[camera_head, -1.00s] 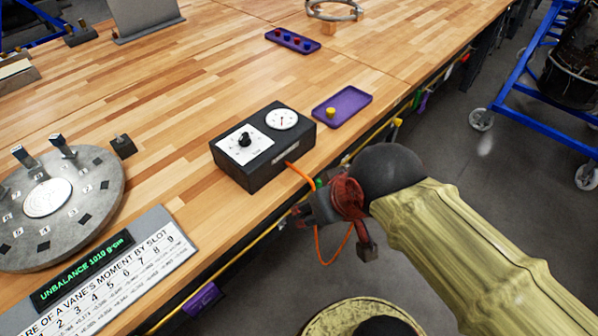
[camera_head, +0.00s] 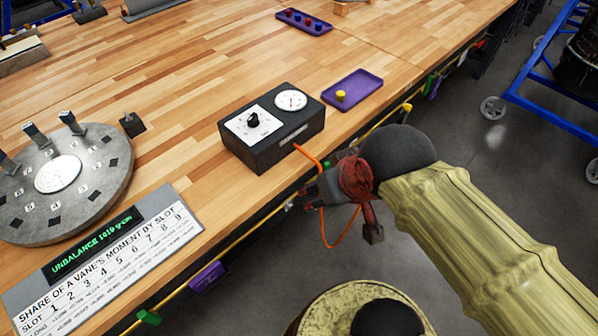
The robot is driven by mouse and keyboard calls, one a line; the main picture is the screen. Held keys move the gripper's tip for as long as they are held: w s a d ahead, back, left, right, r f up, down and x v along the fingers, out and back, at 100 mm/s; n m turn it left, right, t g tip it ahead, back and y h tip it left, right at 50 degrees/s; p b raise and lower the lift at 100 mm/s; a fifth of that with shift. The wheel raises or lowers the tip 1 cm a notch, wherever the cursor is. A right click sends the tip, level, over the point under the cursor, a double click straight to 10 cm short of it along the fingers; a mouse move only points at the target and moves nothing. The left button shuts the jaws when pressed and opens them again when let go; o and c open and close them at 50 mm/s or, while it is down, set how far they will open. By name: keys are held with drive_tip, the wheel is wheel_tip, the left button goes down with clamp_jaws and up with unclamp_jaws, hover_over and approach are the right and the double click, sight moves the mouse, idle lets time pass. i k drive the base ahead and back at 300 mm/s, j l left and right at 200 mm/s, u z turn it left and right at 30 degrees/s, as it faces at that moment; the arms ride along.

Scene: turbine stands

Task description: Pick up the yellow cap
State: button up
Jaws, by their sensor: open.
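The yellow cap (camera_head: 341,95) is small and sits in the lower left part of a shallow purple tray (camera_head: 367,88) near the bench's right edge. My gripper (camera_head: 304,197) is beyond the bench edge, in front of the black box and to the lower left of the tray. It is open, apart from the cap, and I see nothing between its fingers. The fingertips are small and partly hard to make out.
A black box (camera_head: 262,152) with two white dials stands left of the tray, an orange cable (camera_head: 335,243) near it. Another purple tray (camera_head: 312,29) holds several red and blue caps. A round metal disc (camera_head: 100,185) and a sign (camera_head: 110,262) stand left.

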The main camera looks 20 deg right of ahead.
sight(340, 95)
drive_tip(key=i+l+z, duration=0.2)
drive_tip(key=z, duration=0.2)
drive_tip(key=i+z, duration=0.35)
drive_tip(key=i+l+z, duration=0.1)
drive_tip(key=i+z, duration=0.5)
drive_tip(key=z, duration=0.15)
